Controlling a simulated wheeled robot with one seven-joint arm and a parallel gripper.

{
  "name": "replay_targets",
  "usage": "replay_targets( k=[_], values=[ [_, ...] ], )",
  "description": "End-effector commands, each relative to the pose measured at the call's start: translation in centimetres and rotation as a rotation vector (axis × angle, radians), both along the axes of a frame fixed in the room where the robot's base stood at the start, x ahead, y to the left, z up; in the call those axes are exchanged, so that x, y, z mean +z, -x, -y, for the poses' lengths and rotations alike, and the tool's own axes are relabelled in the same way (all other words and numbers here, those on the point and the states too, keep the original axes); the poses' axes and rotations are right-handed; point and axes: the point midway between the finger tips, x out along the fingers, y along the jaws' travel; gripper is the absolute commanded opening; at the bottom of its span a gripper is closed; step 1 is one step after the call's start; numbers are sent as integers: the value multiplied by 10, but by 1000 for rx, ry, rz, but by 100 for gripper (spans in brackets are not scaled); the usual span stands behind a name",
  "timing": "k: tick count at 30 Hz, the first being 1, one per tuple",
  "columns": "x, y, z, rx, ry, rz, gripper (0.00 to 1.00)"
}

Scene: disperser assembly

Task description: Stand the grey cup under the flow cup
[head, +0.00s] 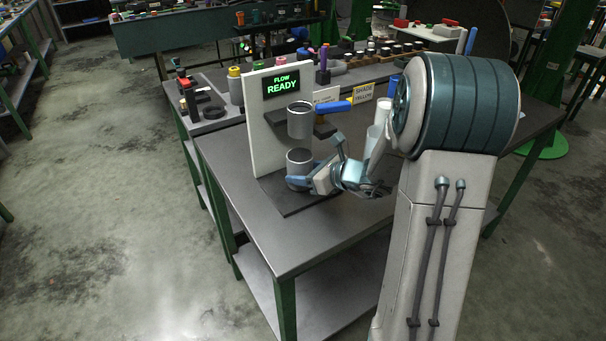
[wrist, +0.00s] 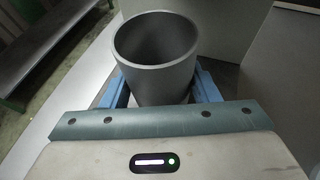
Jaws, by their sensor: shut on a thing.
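The grey cup (head: 299,160) stands upright below the flow cup (head: 300,121) in the head view. My gripper (head: 291,181) is low on the cup, with its blue fingers on either side. In the wrist view the grey cup (wrist: 157,62) is upright and looks empty, and my gripper (wrist: 163,88) is shut on it. The flow cup is a metal cylinder held on a dark shelf of the white stand (head: 262,130). A gap separates the two cups. Whether the grey cup's base touches the dark base plate (head: 308,198) is hard to tell.
Coloured bottles stand behind, and the table's front left (head: 270,235) is clear.

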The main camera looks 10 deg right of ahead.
Motion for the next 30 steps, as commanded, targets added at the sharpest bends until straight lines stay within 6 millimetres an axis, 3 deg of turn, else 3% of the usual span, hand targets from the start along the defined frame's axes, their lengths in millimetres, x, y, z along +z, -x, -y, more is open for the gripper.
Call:
replay_targets(
  k=[13, 14, 15, 16, 28, 30],
  values=[
    [-9, 0, 0, 1, 1, 2, 29],
    [-8, 0, 0, 1, 1, 2, 60],
    [-7, 0, 0, 1, 1, 2, 72],
    [-7, 0, 0, 1, 1, 2, 77],
    [-1, 1, 1, 1, 1, 2, 77],
    [2, 8, 8, -2, 1, 3, 77]
  ],
)
